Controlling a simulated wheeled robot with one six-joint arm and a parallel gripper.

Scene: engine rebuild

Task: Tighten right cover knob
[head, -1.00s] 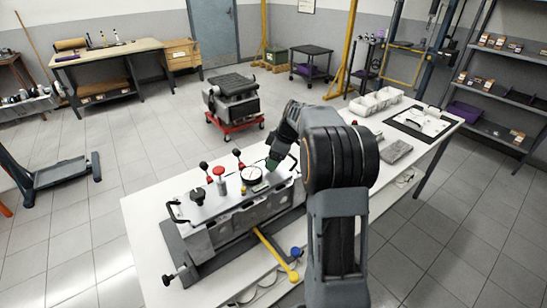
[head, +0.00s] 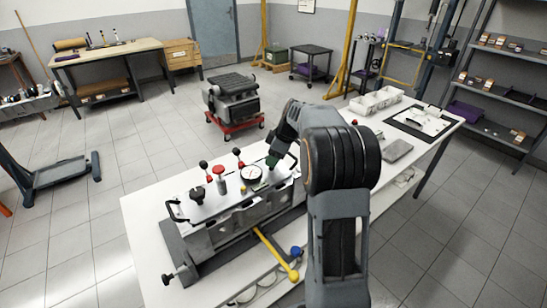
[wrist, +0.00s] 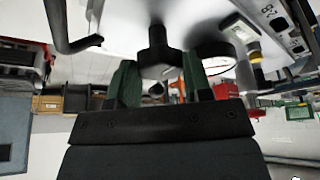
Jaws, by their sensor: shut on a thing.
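The right cover knob (wrist: 158,52) is black and lobed and stands on the pale cover plate (wrist: 135,18), which looks upside down in the wrist view. The green fingertips of my gripper (wrist: 159,82) lie on either side of this knob, shut on it. In the head view my gripper (head: 274,161) is at the right end of the cover, and my arm hides the knob there. The left black knob (head: 197,195) stands clear near the cover's left end.
A round dial gauge (head: 252,174) and a red-capped post (head: 219,181) stand on the cover close to my gripper. A black bent handle (wrist: 65,30) rises beside the knob. A yellow-handled bar (head: 277,254) sticks out in front. White bins (head: 376,101) stand farther along the bench.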

